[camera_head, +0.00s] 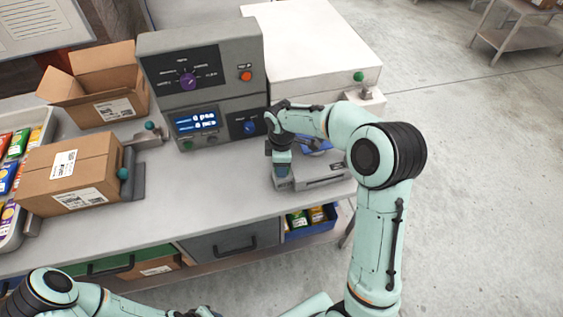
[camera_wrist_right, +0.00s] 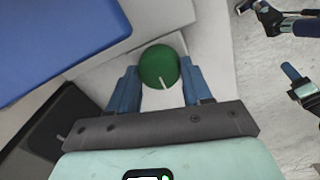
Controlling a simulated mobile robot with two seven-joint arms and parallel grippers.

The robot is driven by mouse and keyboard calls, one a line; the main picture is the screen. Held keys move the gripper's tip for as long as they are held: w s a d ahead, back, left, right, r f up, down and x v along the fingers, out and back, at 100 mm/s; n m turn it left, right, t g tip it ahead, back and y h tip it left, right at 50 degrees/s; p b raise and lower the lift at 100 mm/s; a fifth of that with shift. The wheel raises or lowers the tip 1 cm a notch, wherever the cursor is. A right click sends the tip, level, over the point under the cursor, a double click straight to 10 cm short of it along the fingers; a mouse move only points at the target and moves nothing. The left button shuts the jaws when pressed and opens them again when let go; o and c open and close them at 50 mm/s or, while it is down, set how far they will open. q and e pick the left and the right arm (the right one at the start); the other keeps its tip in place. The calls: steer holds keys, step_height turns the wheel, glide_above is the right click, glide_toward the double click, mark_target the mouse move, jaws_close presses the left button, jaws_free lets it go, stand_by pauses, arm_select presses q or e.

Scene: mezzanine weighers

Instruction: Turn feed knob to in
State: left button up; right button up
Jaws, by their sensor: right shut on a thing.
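My right gripper (camera_head: 282,174) points down at the front of a small grey device (camera_head: 318,179) on the right end of the bench. In the right wrist view, its two blue fingers (camera_wrist_right: 158,68) are on either side of a round green knob (camera_wrist_right: 158,66) with a white pointer line, and are shut on it. The knob stands on a pale surface beside a blue plate (camera_wrist_right: 60,35). In the head view the gripper hides this knob. No lettering by it can be read. My left gripper (camera_head: 200,312) is partly cut off at the bottom edge; its jaws are unclear.
A grey control cabinet (camera_head: 205,50) with a purple knob (camera_head: 188,82), a blue knob (camera_head: 249,127) and a lit display (camera_head: 195,121) stands behind, left of my right gripper. Cardboard boxes (camera_head: 70,170) fill the bench's left. The bench front (camera_head: 150,228) is mostly clear.

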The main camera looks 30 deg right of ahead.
steer(key=shift+f, duration=0.1)
steer(key=o, duration=1)
steer(key=shift+o, duration=0.2)
arm_select(q)
steer(key=shift+w+r+p, duration=0.55)
steer(key=shift+w+r, duration=0.1)
steer(key=shift+w, duration=0.2)
arm_select(e)
step_height(320, 180, up, 14)
steer(key=shift+s+a+f, duration=0.2)
steer(key=shift+s+f, duration=0.05)
steer(key=shift+s, duration=0.1)
arm_select(q)
steer(key=shift+s, duration=0.1)
